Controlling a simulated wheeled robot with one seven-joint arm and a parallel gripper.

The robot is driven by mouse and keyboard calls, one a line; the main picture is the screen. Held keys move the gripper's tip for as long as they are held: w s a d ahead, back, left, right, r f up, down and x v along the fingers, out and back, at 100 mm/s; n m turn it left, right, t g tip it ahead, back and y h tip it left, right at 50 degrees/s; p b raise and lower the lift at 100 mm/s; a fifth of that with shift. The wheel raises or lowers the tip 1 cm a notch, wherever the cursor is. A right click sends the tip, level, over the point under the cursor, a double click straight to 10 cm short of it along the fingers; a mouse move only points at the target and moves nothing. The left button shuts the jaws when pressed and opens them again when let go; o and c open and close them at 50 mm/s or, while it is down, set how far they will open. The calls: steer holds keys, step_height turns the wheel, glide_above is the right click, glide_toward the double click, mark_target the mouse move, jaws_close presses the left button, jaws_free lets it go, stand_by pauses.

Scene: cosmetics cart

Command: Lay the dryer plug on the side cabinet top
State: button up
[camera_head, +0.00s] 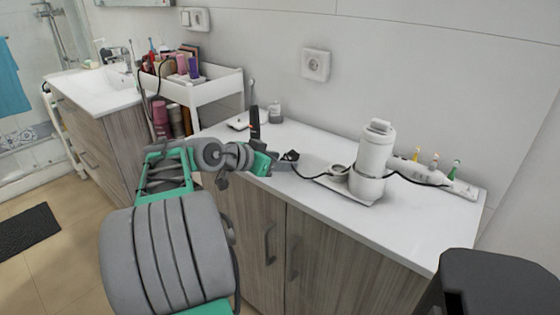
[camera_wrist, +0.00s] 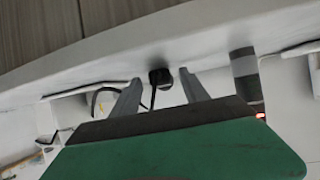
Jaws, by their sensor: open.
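The black dryer plug (camera_head: 291,155) is at the white side cabinet top (camera_head: 315,145), near its front edge. Its dark cord runs right to the white dryer (camera_head: 375,150), which stands in a holder on a small tray. In the wrist view the plug (camera_wrist: 160,77) shows between the two grey fingertips of my gripper (camera_wrist: 162,88), with a gap on each side. My gripper (camera_head: 283,162) is open at the cabinet's front edge. The fingers partly cover the plug in the head view, and I cannot tell whether it rests fully on the top.
A wall socket (camera_head: 316,65) is above. A white cart (camera_head: 215,88) stands left. The cabinet top's right front is clear.

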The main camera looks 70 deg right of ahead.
steer(key=p+v, duration=0.1)
steer(key=v, duration=1.1)
steer(key=w+a+f+n+t+y, duration=0.2)
steer(key=w+a+f+n+t, duration=0.3)
steer(key=w+a, duration=0.4)
steer(key=w+a+f+n+t+y, duration=0.2)
steer(key=w+a+f+n+t, duration=0.2)
steer(key=w+a+f+n, duration=0.35)
steer(key=a+f+n+y, duration=0.2)
steer(key=a+n, duration=0.1)
steer(key=a, duration=0.6)
steer(key=s+a+f+n+y, duration=0.1)
steer(key=a+n, duration=0.3)
steer(key=a, duration=0.4)
steer(key=s+a+f+n+y, duration=0.1)
steer(key=a+f+n+y, duration=0.2)
steer(key=a, duration=0.6)
steer(key=shift+a+f+n+y, duration=0.35)
steer(key=shift+f+n, duration=0.25)
steer(key=shift+n, duration=0.15)
